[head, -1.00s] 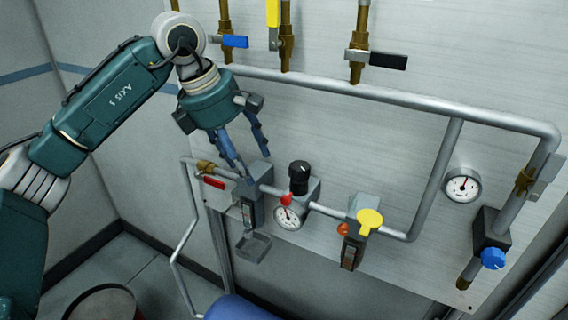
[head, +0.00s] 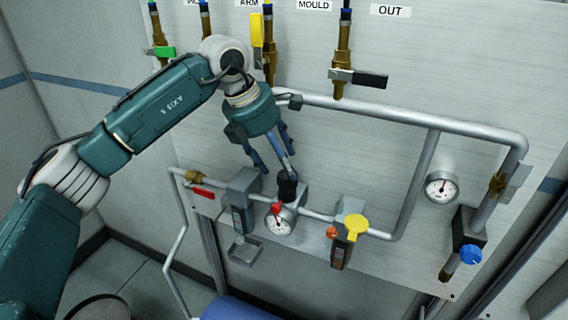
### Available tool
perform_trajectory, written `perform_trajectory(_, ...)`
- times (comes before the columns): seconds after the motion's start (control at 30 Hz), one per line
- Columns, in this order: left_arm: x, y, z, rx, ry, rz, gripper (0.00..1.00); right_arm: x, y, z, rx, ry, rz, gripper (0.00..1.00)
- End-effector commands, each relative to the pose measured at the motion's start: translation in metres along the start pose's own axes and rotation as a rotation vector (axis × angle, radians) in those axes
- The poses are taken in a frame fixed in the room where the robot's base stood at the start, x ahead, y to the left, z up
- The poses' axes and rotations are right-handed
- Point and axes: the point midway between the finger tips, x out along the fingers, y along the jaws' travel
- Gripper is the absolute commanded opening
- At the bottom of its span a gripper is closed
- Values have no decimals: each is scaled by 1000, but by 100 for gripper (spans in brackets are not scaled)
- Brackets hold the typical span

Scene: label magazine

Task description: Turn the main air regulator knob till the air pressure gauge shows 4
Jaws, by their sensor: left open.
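A black regulator knob (head: 287,187) stands upright on a regulator in the lower pipe run; which knob is the main one is not labelled. A round white air pressure gauge (head: 279,225) sits just below it, too small to read, with a red part at its upper edge. My left gripper (head: 277,174) is open and empty, its fingers pointing down just above and left of the knob. One fingertip overlaps the knob's top in the head view; I cannot tell whether it touches. My right gripper is out of view.
A second gauge (head: 441,187) and a blue knob (head: 470,254) are at the right. A yellow part (head: 356,227) sits right of the regulator, a grey filter unit (head: 242,190) left of it. Valves with coloured handles, including a black one (head: 358,78), line the panel above.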

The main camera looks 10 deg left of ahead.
Motion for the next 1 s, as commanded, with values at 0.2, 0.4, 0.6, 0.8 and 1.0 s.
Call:
perform_trajectory(0.2, 32, 1, -4, -3, 7, -2, 57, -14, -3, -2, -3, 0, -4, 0)
perform_trajectory(0.4, 41, 1, -5, -2, 5, 0, 57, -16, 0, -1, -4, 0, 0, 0)
perform_trajectory(0.6, 42, 1, -5, -1, 5, 0, 57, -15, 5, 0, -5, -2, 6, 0)
perform_trajectory(0.8, 42, 1, -5, -2, 5, 0, 21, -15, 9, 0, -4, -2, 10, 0)
perform_trajectory(1.0, 43, 0, -6, -7, 7, 0, 15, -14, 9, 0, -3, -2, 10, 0)
